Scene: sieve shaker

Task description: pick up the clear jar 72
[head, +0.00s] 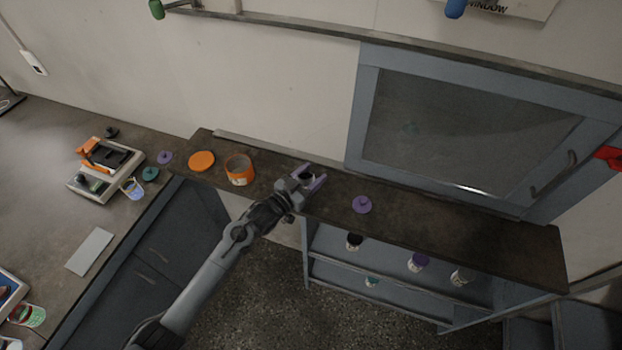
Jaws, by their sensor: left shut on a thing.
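My left gripper (310,180) is over the dark counter shelf (440,222), right of the orange jar. It is shut on a small jar (307,175), mostly hidden by the fingers, with a dark inside and a purplish edge showing. I cannot read a number on it, so I cannot confirm that it is jar 72. I cannot tell whether its base touches the shelf. A purple lid (362,204) lies on the shelf to the right of the gripper. My right gripper is not in view.
An open orange-rimmed jar (239,169) and an orange lid (202,161) are left of the gripper. Several small jars, one purple-topped (418,261), stand on lower shelves. A balance-like device (104,166) is on the left bench. The shelf's right end is clear.

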